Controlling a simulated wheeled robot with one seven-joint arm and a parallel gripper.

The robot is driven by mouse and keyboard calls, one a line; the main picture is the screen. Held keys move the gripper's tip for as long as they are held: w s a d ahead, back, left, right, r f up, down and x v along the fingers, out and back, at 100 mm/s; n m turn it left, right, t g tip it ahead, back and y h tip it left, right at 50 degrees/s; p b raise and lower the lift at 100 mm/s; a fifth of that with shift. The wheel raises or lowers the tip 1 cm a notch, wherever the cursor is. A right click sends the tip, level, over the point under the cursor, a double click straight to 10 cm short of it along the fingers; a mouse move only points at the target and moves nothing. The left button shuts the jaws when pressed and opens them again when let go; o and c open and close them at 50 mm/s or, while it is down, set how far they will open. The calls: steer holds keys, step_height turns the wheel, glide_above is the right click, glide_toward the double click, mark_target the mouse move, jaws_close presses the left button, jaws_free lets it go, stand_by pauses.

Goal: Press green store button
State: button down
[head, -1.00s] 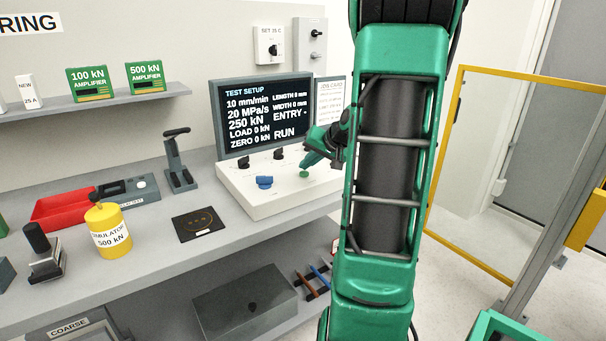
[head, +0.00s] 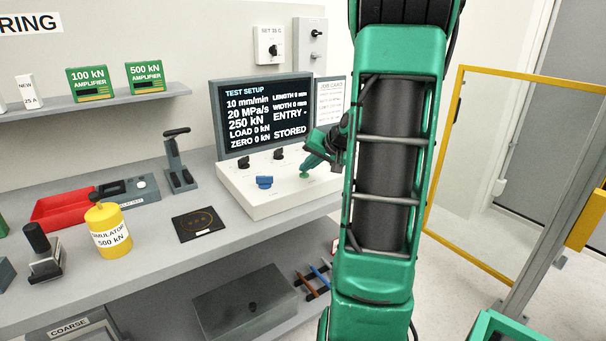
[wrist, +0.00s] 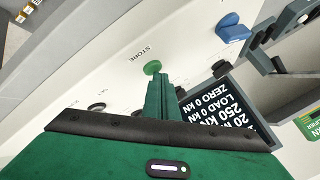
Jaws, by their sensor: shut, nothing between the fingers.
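The green store button (wrist: 152,67) is a round cap on the white sloped console panel (head: 325,191), beside the printed word STORE in the wrist view. It also shows in the head view (head: 304,175), just below my gripper (head: 309,164). My gripper is shut and empty. In the wrist view its closed green fingertips (wrist: 157,77) meet the edge of the button, and they appear to touch it. The test setup screen (head: 262,115) above the panel reads STORED at the lower right.
A blue knob (head: 264,182) and black knobs (head: 278,154) sit on the same panel near the button. A black square plate (head: 198,224) and a yellow cylinder (head: 110,236) stand on the bench to the left. A yellow-framed glass barrier (head: 485,180) stands at the right.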

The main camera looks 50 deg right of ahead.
mark_target(307, 175)
steer(key=shift+r, duration=0.9)
steer(key=shift+r, duration=2.55)
